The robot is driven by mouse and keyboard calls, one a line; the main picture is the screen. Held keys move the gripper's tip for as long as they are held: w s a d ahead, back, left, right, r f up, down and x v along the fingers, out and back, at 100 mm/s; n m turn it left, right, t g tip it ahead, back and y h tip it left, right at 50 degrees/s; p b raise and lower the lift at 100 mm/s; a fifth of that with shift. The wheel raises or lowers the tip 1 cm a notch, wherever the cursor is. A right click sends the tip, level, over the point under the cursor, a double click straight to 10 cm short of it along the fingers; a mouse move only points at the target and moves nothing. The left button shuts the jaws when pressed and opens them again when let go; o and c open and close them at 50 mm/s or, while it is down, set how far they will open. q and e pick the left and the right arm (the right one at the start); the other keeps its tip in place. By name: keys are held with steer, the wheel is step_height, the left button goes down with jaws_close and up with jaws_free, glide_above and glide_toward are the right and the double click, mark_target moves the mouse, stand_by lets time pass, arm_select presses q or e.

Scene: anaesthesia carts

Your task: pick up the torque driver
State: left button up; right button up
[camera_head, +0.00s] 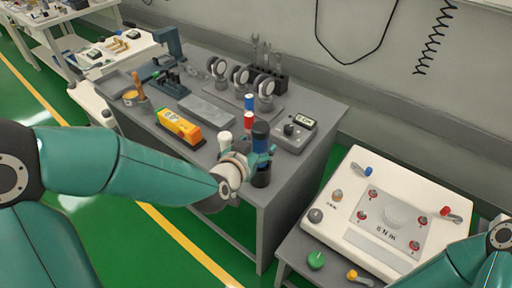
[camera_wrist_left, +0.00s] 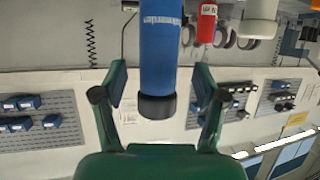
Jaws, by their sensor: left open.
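A blue tool with a black end (camera_head: 261,132), which I take for the torque driver, stands upright near the front right corner of the grey bench. Its lower end is black. In the left wrist view the blue body (camera_wrist_left: 160,45) hangs between the two fingers with clear gaps at both sides. My left gripper (camera_head: 262,158) is open around it, and its fingers partly hide the tool in the head view. A red-and-blue tool (camera_head: 249,118) and a white-topped tool (camera_head: 225,141) stand close by. My right arm enters at lower right; its gripper is out of view.
A yellow-orange device (camera_head: 180,127), a grey block (camera_head: 206,110), a small meter (camera_head: 295,131) and round dial gauges (camera_head: 241,76) are on the grey bench (camera_head: 313,95). A white torque panel (camera_head: 345,190) stands to the right, across a gap.

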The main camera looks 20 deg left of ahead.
arm_select(q)
steer(key=x, duration=0.3)
steer(key=shift+w+d, duration=0.1)
steer(key=shift+w, duration=0.1)
steer(key=c, duration=1.3)
steer(key=shift+r, duration=0.1)
jaws_close()
steer(key=shift+r, duration=0.1)
